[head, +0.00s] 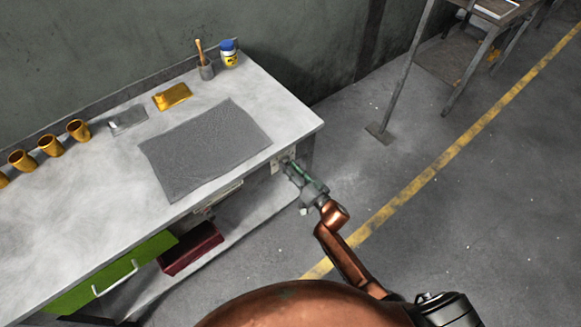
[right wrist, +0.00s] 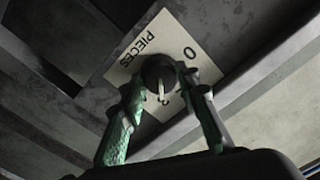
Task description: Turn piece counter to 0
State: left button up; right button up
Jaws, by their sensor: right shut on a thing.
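The piece counter is a pale plate (right wrist: 135,60) marked "PIECES" and "0", with a dark round knob (right wrist: 158,70) at its middle. A light pointer mark shows on the knob. In the head view the plate (head: 283,160) is on the front face of the bench near its right corner. My right gripper (right wrist: 162,85) is shut on the knob, one green finger on each side. In the head view my right gripper (head: 292,170) reaches the counter from the front right. The fingers hide part of the plate, and the other numbers cannot be read. My left gripper is not in view.
The grey bench (head: 90,200) carries a dark mat (head: 205,148), several brown cups (head: 50,146), a yellow block (head: 172,97) and a blue-capped bottle (head: 229,54). A dark red box (head: 191,250) sits on the shelf below.

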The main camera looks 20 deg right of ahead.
jog(key=shift+d, duration=0.15)
jog(key=shift+c, duration=1.2)
